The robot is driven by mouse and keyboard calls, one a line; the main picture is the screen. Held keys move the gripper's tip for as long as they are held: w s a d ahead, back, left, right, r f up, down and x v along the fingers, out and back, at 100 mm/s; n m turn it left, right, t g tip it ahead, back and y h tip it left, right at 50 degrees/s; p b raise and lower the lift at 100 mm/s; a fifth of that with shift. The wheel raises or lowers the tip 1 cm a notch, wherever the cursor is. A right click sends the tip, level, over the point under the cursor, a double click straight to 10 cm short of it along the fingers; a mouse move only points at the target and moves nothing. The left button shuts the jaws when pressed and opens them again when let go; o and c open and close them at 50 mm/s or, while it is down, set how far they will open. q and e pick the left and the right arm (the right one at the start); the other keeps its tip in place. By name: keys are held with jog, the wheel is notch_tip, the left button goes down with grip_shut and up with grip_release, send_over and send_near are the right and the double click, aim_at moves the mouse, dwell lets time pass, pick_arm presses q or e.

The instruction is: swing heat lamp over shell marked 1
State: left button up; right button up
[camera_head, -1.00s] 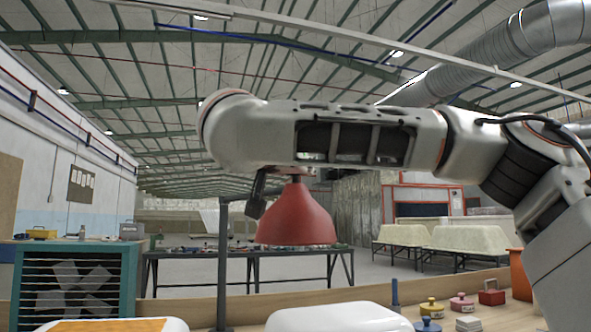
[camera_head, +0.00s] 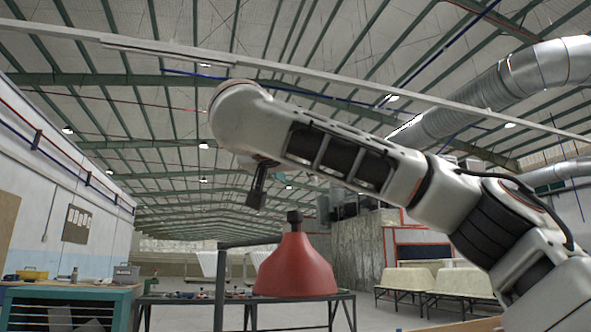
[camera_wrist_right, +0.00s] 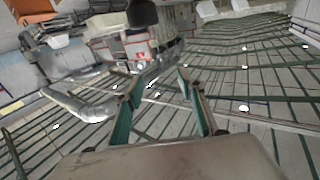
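The red heat lamp (camera_head: 295,268) hangs at the centre of the head view, with a dark knob (camera_head: 293,217) on top. A thin dark arm (camera_head: 250,242) joins it to an upright post (camera_head: 220,290) at left. My right gripper (camera_head: 256,200) is above and left of the knob, apart from the lamp. In the wrist view its two fingers (camera_wrist_right: 159,80) are spread with nothing between them. My left gripper is not in view. No shell marked 1 shows now; the lower edge cuts off the near bench.
A dark work table (camera_head: 330,299) stands behind the lamp. A teal cabinet (camera_head: 120,296) is at lower left. Pale tub shells on stands (camera_head: 465,282) are in the right background. Free air surrounds the lamp's right side.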

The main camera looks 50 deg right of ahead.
jog(key=shift+d+r, duration=0.1)
jog(key=shift+r, duration=0.65)
